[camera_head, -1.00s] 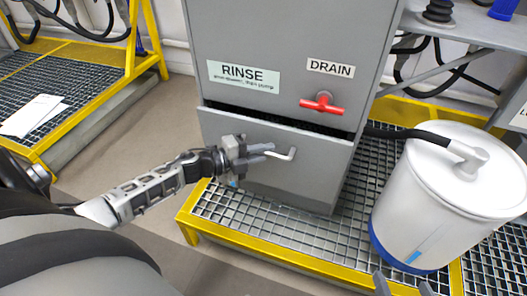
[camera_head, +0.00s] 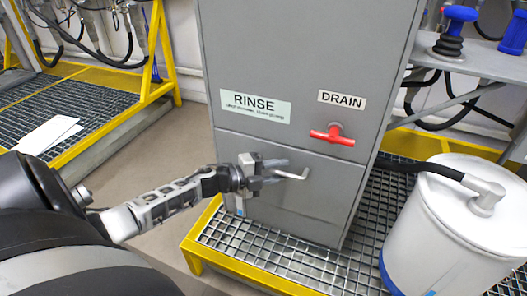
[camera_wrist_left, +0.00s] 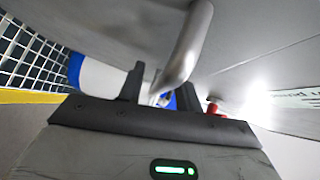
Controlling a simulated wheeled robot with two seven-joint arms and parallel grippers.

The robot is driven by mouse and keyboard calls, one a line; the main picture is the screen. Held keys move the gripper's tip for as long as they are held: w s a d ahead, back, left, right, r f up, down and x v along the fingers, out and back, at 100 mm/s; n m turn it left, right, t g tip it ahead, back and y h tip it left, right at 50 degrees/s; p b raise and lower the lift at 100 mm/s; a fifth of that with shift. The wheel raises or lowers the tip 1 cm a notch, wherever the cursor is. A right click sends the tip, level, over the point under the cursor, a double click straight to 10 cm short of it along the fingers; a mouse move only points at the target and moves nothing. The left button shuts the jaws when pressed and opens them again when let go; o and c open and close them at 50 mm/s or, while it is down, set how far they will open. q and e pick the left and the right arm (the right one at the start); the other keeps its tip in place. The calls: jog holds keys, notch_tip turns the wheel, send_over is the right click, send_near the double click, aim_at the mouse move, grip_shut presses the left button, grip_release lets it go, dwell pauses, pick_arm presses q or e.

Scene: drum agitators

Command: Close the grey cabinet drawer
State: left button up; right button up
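The grey cabinet drawer (camera_head: 270,205) is the lower front panel of the grey cabinet (camera_head: 300,55). Only a thin seam shows between the drawer's top edge and the cabinet body, and its front looks flush. A bent metal handle (camera_head: 297,174) sticks out of the drawer front. My left gripper (camera_head: 275,172) is at the handle, its fingers apart and pointing right. In the left wrist view the handle (camera_wrist_left: 187,45) runs down to between the two dark fingers (camera_wrist_left: 160,92); whether they touch it I cannot tell. My right gripper is out of view.
A red drain valve (camera_head: 333,135) sticks out above the drawer. A white drum (camera_head: 440,235) with a hose stands right of the cabinet on the yellow-edged grating (camera_head: 270,262). Another grated platform (camera_head: 75,90) is at the left. Bare floor lies between.

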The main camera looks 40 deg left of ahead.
pick_arm(q)
jog(key=p+v, duration=0.3)
jog(key=v, duration=1.2)
jog(key=shift+s, duration=0.35)
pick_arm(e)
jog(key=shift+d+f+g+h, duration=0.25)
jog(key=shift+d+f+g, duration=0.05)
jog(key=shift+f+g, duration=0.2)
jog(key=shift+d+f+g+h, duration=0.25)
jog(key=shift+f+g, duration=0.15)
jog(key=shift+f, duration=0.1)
pick_arm(q)
jog(key=shift+a, duration=0.15)
